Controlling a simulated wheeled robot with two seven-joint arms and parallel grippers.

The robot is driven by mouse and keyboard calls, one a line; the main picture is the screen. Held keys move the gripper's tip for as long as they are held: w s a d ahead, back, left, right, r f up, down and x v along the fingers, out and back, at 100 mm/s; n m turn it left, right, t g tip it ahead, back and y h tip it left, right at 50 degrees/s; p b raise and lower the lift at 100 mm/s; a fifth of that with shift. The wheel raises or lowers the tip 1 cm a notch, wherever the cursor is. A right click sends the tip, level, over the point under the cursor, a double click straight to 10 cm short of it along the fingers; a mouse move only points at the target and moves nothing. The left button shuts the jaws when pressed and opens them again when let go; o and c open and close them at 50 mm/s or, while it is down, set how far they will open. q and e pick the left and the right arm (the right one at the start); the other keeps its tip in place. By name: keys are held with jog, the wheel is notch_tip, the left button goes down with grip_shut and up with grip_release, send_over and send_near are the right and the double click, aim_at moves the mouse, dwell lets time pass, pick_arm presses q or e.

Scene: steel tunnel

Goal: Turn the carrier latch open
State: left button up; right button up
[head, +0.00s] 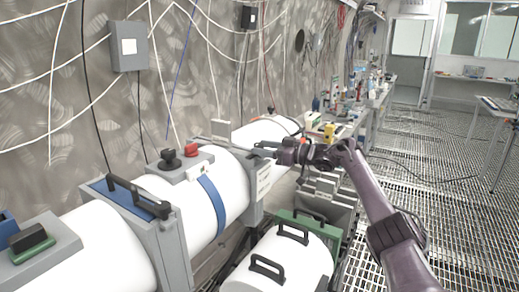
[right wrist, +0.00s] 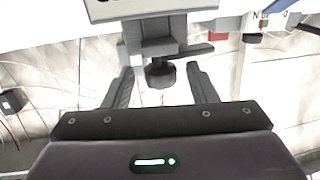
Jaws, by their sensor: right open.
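My right gripper (head: 268,149) reaches in from the right, beside the grey end flange (head: 256,190) of the large white cylinder (head: 190,205) with a blue band. In the right wrist view its two fingers (right wrist: 161,88) are spread apart, one on each side of a round dark knob (right wrist: 160,75). The knob sits under a grey block with a dark lever (right wrist: 196,50) to its right; this looks like the latch. I cannot tell whether the fingers touch it. In the head view the gripper mostly hides this part. My left gripper is not in view.
A smaller white cylinder with black handles (head: 268,268) and a green end (head: 308,226) lies below the right arm. A black knob and a red block (head: 192,150) top the large cylinder. A cluttered bench (head: 350,120) runs behind. The grating floor (head: 440,160) at right is mostly clear.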

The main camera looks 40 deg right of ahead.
jog(key=b+v, duration=0.1)
jog(key=v, duration=0.5)
jog(key=shift+w+b, duration=0.1)
jog(key=shift+b, duration=0.3)
jog(key=shift+a, duration=0.1)
